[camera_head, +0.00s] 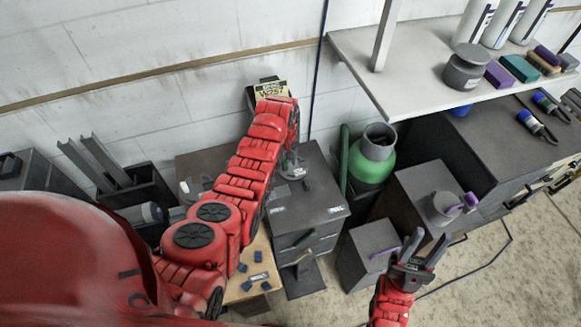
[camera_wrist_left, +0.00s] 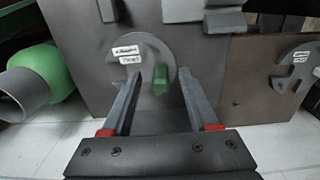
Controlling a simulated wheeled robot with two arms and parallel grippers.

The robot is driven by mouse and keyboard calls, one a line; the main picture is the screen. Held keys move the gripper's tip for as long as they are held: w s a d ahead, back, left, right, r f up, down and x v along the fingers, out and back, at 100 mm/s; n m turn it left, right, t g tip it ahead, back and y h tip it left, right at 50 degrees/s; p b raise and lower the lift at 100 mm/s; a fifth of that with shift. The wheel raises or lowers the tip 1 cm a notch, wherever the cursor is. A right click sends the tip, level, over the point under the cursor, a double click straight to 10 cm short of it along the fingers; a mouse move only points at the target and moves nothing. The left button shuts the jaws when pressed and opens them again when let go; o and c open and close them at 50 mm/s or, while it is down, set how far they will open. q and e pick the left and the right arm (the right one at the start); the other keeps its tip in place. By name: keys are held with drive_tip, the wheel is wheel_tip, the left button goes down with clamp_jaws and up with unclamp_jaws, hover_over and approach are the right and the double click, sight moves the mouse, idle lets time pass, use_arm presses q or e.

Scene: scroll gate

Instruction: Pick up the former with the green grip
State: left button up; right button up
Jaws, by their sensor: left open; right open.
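The former (camera_wrist_left: 152,52) is a grey disc lying on a dark cabinet top, with a label and a small upright green grip (camera_wrist_left: 161,79). In the left wrist view my left gripper (camera_wrist_left: 158,72) is open, with one finger on each side of the green grip; no contact is visible. In the head view my left gripper (camera_head: 291,160) is over the back of the cabinet (camera_head: 318,190), and the arm partly hides the former. My right gripper (camera_head: 414,249) is open and empty, at the lower right.
Another disc with a label (camera_wrist_left: 297,66) lies to the right in the left wrist view. A green vase with a grey neck (camera_head: 369,168) stands right of the cabinet. A purple-gripped piece (camera_head: 446,208) sits on a box further right. A shelf (camera_head: 420,80) overhangs the right side.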

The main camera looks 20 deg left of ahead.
use_arm(q)
clamp_jaws()
idle(1.4)
